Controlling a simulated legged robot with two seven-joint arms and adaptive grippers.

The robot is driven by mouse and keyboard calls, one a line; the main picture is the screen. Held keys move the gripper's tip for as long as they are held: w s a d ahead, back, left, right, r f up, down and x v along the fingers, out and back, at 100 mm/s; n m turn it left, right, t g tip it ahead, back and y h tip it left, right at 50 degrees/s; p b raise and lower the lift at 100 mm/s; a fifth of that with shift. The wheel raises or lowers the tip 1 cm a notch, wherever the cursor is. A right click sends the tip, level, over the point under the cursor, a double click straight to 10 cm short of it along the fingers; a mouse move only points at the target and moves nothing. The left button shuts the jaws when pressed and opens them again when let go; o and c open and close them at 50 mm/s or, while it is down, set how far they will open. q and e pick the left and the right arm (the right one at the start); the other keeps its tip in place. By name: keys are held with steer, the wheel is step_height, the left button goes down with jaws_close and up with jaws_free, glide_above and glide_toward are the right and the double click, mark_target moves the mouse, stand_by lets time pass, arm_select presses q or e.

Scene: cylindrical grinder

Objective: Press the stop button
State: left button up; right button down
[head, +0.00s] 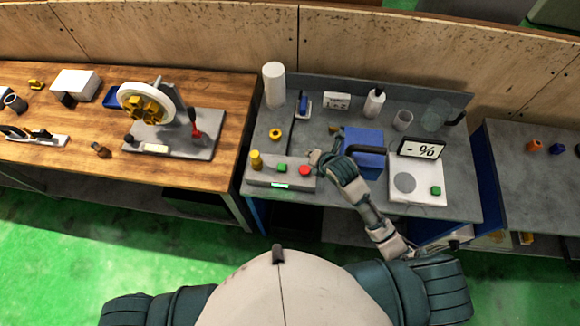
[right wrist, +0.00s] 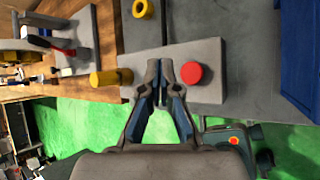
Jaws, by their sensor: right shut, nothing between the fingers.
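The red round button (head: 305,170) sits at the right end of a grey control box (head: 268,178) on the middle grey table. A green button (head: 282,168) and a yellow knob (head: 256,160) are on the same box. My right gripper (head: 315,157) is close behind and right of the red button in the head view. In the right wrist view my right gripper (right wrist: 162,66) is shut and empty, with its tips over the box, just left of the red button (right wrist: 191,73). The green button is hidden there. Contact cannot be told. My left gripper is out of view.
A yellow ring (head: 275,134) and a white cylinder (head: 274,85) are behind the control box. A wooden bench (head: 224,100) is on the left.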

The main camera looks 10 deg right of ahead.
glide_above(304, 171)
steer(key=d, duration=0.2)
steer(key=shift+n, duration=0.3)
steer(key=f, duration=0.4)
steer(key=shift+a+f, duration=0.1)
steer(key=shift+a, duration=0.1)
steer(key=f, duration=0.1)
steer(key=a+f+b, duration=0.1)
steer(key=f, duration=0.1)
steer(key=shift+w+a+f, duration=0.1)
steer(key=shift+a+f, duration=0.35)
steer(key=shift+f, duration=0.1)
steer(key=shift+d, duration=0.85)
steer(key=shift+a, duration=0.7)
steer(key=shift+d, duration=0.4)
steer(key=shift+f, duration=0.15)
steer(key=shift+a+f, duration=0.15)
steer(key=shift+a, duration=0.1)
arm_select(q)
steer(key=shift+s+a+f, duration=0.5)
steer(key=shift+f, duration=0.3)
arm_select(e)
steer(key=shift+a, duration=0.15)
